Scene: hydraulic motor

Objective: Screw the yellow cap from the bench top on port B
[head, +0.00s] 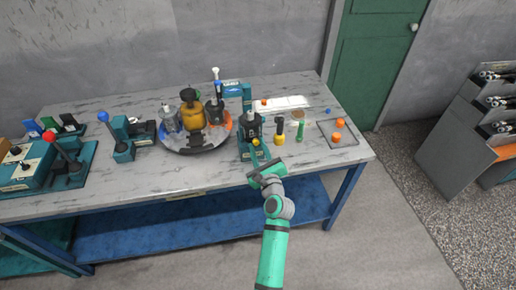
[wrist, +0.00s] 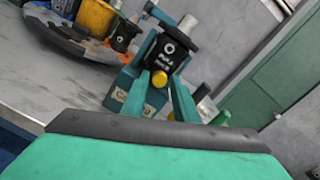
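The yellow cap (wrist: 160,79) sits between the tips of my gripper's two teal fingers (wrist: 160,88), which appear shut on it. In the head view the yellow cap (head: 256,142) shows small at the front of a dark block on a teal stand. In the wrist view this black block (wrist: 168,50) with white lettering is directly behind the cap; the lettering is too blurred to read surely. My gripper (head: 259,158) reaches over the bench's front edge to the block. The port is hidden behind the cap, and I cannot tell whether they touch.
The bench top (head: 90,190) holds a round dark tray (head: 185,150) with motor parts left of the stand. A yellow-and-black tool (head: 280,130) and a green one (head: 300,130) stand close on the right. A mat with orange caps (head: 336,137) lies farther right.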

